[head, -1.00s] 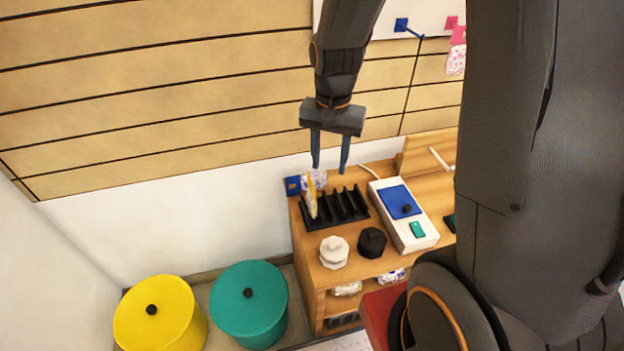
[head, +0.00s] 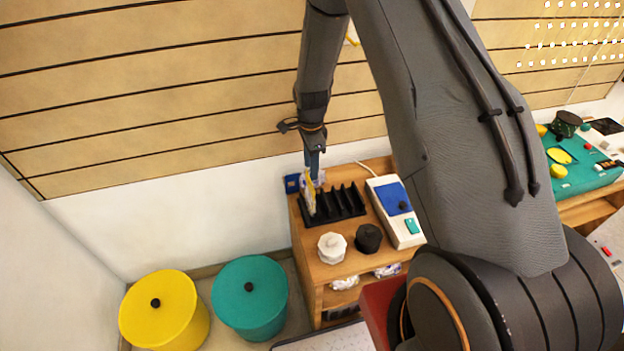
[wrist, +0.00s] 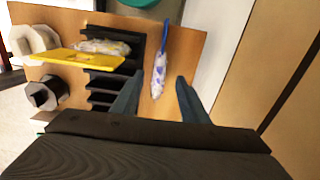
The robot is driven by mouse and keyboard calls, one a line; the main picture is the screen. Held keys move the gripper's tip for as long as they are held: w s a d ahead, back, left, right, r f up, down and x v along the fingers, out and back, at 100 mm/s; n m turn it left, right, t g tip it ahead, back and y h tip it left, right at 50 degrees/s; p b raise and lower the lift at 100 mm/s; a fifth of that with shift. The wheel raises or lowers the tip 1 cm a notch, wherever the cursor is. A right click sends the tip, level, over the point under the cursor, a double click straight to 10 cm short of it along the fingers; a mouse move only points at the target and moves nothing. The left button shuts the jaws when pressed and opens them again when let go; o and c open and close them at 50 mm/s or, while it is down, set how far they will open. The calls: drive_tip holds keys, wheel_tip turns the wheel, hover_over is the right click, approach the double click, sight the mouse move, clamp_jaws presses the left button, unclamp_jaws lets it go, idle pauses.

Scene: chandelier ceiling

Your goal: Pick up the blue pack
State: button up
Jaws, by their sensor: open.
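The blue pack (head: 292,184) has a blue panel and a white pouch with a blue-purple pattern. It stands at the back left corner of the wooden cabinet, behind the black rack (head: 345,207). In the wrist view the blue pack (wrist: 160,68) shows nearly edge-on, with its pouch end toward my gripper. My gripper (head: 314,170) is open and points down, close above the back left of the rack. In the wrist view the pouch end lies in line with the gap between my fingertips (wrist: 158,82). I cannot tell whether they touch it.
A yellow pack (wrist: 78,57) stands in the rack, close beside my gripper. A white jar (head: 332,247), a black jar (head: 368,238) and a white device with a blue panel (head: 396,211) share the cabinet top (head: 340,270). The wall is just behind.

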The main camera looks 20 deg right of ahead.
drive_tip(key=shift+s+f+p, duration=0.15)
drive_tip(key=shift+f+p, duration=0.8)
drive_tip(key=shift+f, duration=1.65)
clamp_jaws()
